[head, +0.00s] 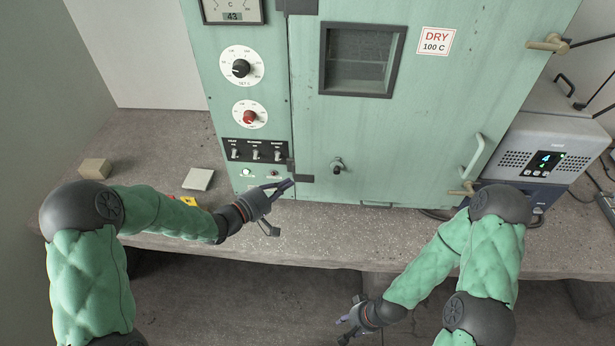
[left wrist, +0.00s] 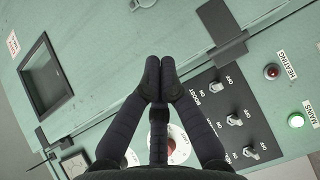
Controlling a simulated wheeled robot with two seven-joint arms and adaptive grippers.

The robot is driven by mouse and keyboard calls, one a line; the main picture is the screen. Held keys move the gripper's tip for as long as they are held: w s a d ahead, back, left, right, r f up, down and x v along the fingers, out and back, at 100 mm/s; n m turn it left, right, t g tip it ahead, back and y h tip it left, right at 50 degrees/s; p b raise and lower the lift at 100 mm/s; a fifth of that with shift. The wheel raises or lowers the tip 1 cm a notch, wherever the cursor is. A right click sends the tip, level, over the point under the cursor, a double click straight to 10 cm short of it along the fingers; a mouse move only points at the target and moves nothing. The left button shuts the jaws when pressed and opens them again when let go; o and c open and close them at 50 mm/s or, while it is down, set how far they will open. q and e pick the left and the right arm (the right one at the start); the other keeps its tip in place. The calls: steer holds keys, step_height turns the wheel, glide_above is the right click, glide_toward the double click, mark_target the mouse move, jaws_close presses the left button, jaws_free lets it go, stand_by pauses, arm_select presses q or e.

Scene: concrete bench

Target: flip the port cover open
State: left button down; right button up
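A small round metal fitting, which looks like the port cover (head: 337,165), sits low on the green oven door (head: 400,135). Part of it shows at the top edge of the left wrist view (left wrist: 143,3). I cannot tell its exact tilt. My left gripper (head: 283,208) is in front of the oven's lower edge, left of and below the fitting, apart from it. Its two upper fingers lie close together and the lower finger stands apart; it is empty. My right gripper (head: 352,318) hangs low in front of the bench, fingers spread and empty.
A switch panel (head: 255,150) and dials are left of the door. A dark hinge (left wrist: 230,50) is near my left fingers. A door handle (head: 473,157) and a grey control box (head: 545,150) are at right. Two small blocks lie on the bench (head: 150,150) at left.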

arm_select(q)
steer(key=b, duration=0.2)
glide_toward(332, 167)
steer(key=w, duration=0.3)
steer(key=d, duration=0.1)
steer(key=w+d, duration=0.1)
steer(key=shift+d+f, duration=0.25)
steer(key=shift+d, duration=0.1)
steer(key=shift+w+d+b, duration=0.1)
steer(key=shift+d+b, duration=0.25)
steer(key=shift+d, duration=0.2)
arm_select(e)
steer(key=shift+f, duration=1.4)
